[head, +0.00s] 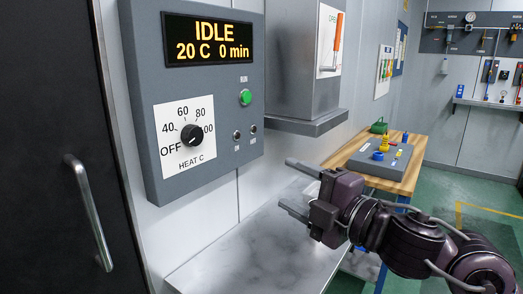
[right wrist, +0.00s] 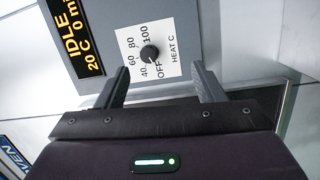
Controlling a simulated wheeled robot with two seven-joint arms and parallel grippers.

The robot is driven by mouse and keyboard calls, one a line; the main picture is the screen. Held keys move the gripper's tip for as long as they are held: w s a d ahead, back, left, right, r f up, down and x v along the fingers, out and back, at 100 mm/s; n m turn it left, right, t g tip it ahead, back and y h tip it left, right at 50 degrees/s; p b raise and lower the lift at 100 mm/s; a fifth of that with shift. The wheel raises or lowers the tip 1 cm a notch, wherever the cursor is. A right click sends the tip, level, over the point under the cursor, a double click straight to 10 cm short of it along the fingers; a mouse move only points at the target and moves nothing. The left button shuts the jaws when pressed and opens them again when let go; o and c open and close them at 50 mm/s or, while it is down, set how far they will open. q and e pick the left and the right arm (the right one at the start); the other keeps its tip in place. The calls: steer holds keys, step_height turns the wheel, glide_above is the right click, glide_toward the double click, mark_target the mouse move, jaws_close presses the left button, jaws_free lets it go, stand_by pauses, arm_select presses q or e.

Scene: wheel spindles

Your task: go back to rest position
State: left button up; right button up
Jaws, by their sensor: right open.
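My right gripper (head: 292,190) is in the middle of the head view, its arm coming in from the lower right. It is open and empty, its two fingers apart and pointing left over the pale bench top. In the right wrist view the open fingers (right wrist: 165,85) point towards the control panel (right wrist: 195,20), apart from it. The display (head: 208,40) reads IDLE, 20 C, 0 min. My left gripper is not in view.
A dark door with a metal handle (head: 88,215) stands at the left. A grey housing with an orange-handled lever (head: 338,40) juts out beyond the panel. The pale bench top (head: 255,245) is bare. A wooden table (head: 410,172) holds a grey box with coloured parts.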

steer(key=s+d+f+m+h, duration=0.1)
steer(key=d+f+m+h, duration=0.2)
steer(key=f+m, duration=0.35)
steer(key=s+d+f+m+g+h, duration=0.15)
steer(key=f+m+h, duration=0.25)
steer(key=f, duration=0.5)
steer(key=d+f+m+t+h, duration=0.1)
steer(key=d+f+m+h, duration=0.2)
steer(key=f+m, duration=0.35)
steer(key=s+d+f+m+g+h, duration=0.1)
steer(key=s+d+f+m+g, duration=0.3)
steer(key=s+f, duration=0.5)
steer(key=s+d+f+m+g+h, duration=0.25)
steer(key=s+f+g, duration=0.35)
steer(key=s+f, duration=0.3)
step_height(320, 180, down, 24)
steer(key=s+d+f+g, duration=0.2)
steer(key=s+d+f, duration=0.1)
steer(key=s+f, duration=1.8)
steer(key=shift+s+f+p, duration=0.25)
steer(key=shift+f+p, duration=0.15)
steer(key=shift+f, duration=0.15)
